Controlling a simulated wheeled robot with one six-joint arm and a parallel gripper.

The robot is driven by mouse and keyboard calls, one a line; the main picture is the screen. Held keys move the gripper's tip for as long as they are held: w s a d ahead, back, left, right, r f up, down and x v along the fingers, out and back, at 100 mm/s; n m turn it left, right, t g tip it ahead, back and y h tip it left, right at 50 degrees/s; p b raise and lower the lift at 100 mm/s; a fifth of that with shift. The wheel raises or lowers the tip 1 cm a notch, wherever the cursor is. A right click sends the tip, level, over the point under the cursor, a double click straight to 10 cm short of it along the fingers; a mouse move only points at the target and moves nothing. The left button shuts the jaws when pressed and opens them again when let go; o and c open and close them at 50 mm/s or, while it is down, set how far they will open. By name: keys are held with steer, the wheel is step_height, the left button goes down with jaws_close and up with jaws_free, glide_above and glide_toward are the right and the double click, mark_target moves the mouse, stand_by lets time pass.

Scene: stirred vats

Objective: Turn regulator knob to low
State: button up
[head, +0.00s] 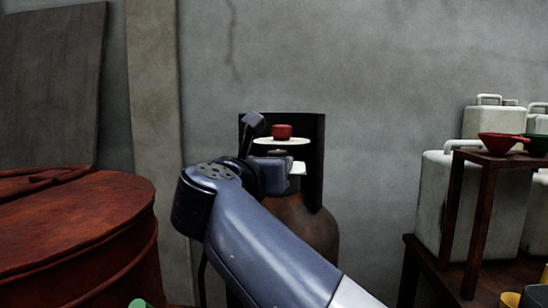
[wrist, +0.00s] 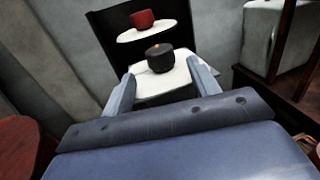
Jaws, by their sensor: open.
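A black round knob (wrist: 159,59) with a small orange mark on top sits on a white plate (wrist: 150,88) in the wrist view. A red knob (wrist: 143,18) sits on a white disc (wrist: 147,34) behind it; the red knob also shows in the head view (head: 282,131). Both are at the top of a rusty brown cylinder (head: 312,226). No writing on the plates is legible. My gripper (wrist: 160,68) is open and empty, its fingers apart at the left and right near sides of the black knob. I cannot tell whether they touch it.
A dark curved guard (head: 315,165) stands behind the knobs, near the grey wall (head: 400,80). A rusty drum (head: 75,235) stands at the left.

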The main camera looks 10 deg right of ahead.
steer(key=shift+v, duration=2)
steer(key=shift+w, duration=0.15)
steer(key=b+x, duration=0.1)
steer(key=x, duration=0.9)
steer(key=shift+w+d, duration=0.25)
steer(key=shift+s+a, duration=0.1)
